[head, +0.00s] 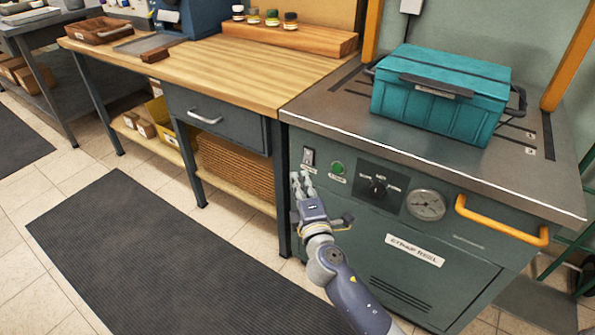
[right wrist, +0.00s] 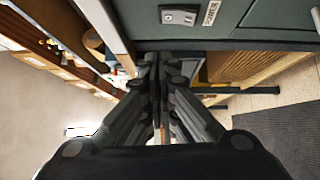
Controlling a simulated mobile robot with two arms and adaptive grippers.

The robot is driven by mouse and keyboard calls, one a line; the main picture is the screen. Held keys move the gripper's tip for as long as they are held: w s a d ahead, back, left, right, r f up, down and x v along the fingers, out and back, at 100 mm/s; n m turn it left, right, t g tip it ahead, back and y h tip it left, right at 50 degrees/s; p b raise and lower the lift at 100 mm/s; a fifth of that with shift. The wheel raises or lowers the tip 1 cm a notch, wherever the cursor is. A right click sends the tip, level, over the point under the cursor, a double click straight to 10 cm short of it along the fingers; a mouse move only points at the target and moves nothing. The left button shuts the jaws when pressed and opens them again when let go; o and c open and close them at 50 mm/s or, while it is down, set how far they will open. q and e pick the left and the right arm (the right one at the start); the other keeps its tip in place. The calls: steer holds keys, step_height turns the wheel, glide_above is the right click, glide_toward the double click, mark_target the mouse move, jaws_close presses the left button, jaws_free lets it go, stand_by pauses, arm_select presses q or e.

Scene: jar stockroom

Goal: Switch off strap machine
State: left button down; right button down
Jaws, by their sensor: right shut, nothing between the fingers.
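The strap machine (head: 400,250) is a dark green cabinet with a steel top at the right of the head view. The switch also shows in the right wrist view (right wrist: 178,17), beside a label that reads POWER. I cannot tell which way the rocker is set. A green button (head: 338,168) is right of the switch. My right gripper (head: 300,181) is shut and empty, just below the switch in the head view and apparently not touching it. My left gripper is out of view.
A teal crate (head: 440,100) sits on the machine's top. The front also has a dial (head: 377,188), a gauge (head: 426,204) and an orange handle (head: 500,222). A wooden workbench (head: 230,65) adjoins on the left. A dark mat (head: 140,260) lies on open floor.

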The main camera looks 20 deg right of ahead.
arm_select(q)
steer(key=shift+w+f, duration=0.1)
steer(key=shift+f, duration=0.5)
arm_select(e)
steer(key=shift+s+a+r, duration=0.1)
steer(key=shift+s+a, duration=0.05)
steer(key=shift+s, duration=0.85)
steer(key=shift+s+a+r, duration=0.1)
steer(key=shift+s, duration=0.85)
